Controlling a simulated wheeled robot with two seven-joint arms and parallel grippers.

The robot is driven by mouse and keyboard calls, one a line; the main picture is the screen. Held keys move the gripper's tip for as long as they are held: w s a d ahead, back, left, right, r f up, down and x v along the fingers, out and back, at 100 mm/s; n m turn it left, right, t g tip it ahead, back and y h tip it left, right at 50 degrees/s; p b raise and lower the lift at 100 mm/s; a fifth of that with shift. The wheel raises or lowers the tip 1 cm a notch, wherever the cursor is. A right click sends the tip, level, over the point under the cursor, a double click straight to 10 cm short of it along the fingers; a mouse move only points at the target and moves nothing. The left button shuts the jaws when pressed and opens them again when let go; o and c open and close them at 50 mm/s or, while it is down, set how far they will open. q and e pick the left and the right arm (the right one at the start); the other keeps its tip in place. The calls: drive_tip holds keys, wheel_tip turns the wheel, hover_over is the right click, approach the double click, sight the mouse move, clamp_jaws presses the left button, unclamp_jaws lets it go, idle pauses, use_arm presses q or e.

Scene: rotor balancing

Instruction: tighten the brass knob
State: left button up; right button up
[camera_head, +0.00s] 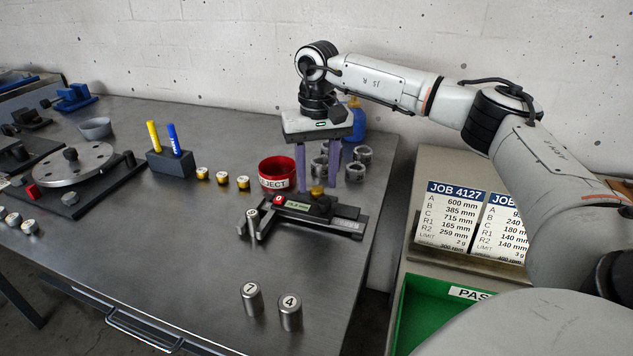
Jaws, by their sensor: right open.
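The brass knob (317,191) sits on top of a black measuring device (320,213) with a small display and a red button, near the right edge of the metal table. My right gripper (318,188) points down over the device. Its two purple fingers are apart, one to each side of the knob, with nothing seen held between them. I cannot tell whether either finger touches the knob. My left gripper is not in view.
A red reject bowl (277,174) and several grey metal rings (355,165) stand close behind the gripper. Two numbered cylinders (251,299) stand at the front. A pen block (171,163) and round rotor plate (75,165) are left.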

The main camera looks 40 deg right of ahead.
drive_tip(key=shift+f, duration=0.6)
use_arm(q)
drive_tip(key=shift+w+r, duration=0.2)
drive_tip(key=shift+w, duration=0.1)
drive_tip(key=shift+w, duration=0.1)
use_arm(e)
drive_tip(key=c, duration=1.1)
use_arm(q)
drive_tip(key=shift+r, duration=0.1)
use_arm(e)
drive_tip(key=shift+o, duration=0.2)
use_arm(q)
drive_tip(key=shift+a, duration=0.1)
